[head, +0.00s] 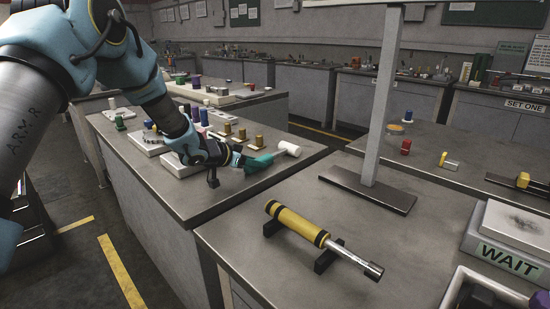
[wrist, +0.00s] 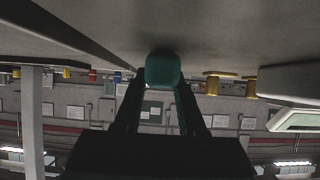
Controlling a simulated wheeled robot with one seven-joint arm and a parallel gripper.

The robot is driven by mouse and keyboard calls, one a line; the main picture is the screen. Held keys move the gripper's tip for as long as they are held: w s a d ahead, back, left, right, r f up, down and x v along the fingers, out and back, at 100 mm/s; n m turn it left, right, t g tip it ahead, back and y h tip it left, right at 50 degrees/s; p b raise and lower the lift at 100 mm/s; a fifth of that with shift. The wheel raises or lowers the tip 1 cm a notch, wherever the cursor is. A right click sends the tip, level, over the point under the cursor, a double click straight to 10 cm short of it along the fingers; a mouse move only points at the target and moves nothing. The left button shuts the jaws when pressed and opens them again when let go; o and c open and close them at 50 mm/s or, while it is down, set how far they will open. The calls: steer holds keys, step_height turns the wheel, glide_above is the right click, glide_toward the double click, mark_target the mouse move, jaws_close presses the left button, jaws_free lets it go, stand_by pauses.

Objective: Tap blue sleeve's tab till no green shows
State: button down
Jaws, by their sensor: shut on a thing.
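In the wrist view a teal block (wrist: 163,70) sits between the dark fingers. I cannot tell which thing is the blue sleeve. A blue upright piece (head: 203,117) stands on the left bench behind my wrist, and a small dark blue piece (head: 407,115) stands on the right bench. No tab or green marking can be made out on either.
Several brass pegs (head: 260,141) stand behind my gripper. A green piece (head: 119,121) stands at the left bench's far left. A yellow-and-black cylinder (head: 297,224) with a metal rod rests on the front bench, near a post's base plate (head: 366,194). A WAIT block (head: 509,259) is at right.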

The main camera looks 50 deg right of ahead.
steer(key=shift+r+p, duration=1.85)
steer(key=shift+r, duration=0.15)
